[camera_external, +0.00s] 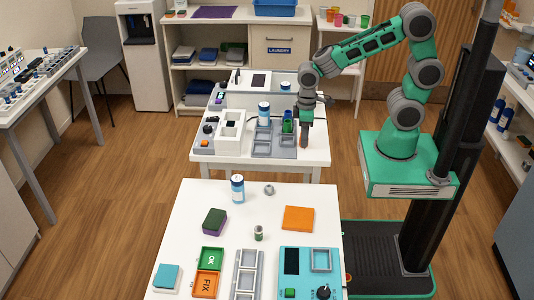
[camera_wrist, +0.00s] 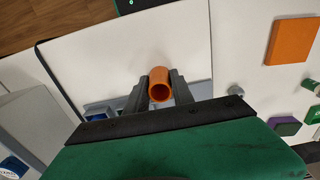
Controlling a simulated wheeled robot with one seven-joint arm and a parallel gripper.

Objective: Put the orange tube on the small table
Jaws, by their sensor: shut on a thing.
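The orange tube (camera_wrist: 160,77) is between the two dark fingers of my gripper (camera_wrist: 159,90) in the wrist view, its open end facing the camera. In the external view my gripper (camera_external: 304,122) points down at the right side of the rear white table (camera_external: 250,164), with the tube (camera_external: 304,143) small beneath it. The gripper is shut on the tube. I cannot tell whether the tube's lower end touches the tabletop. A second white table (camera_external: 270,218) stands nearer the camera.
A grey tray (camera_external: 262,150) and a white box unit (camera_external: 229,130) sit left of my gripper on the rear table. A gap of floor separates the tables.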

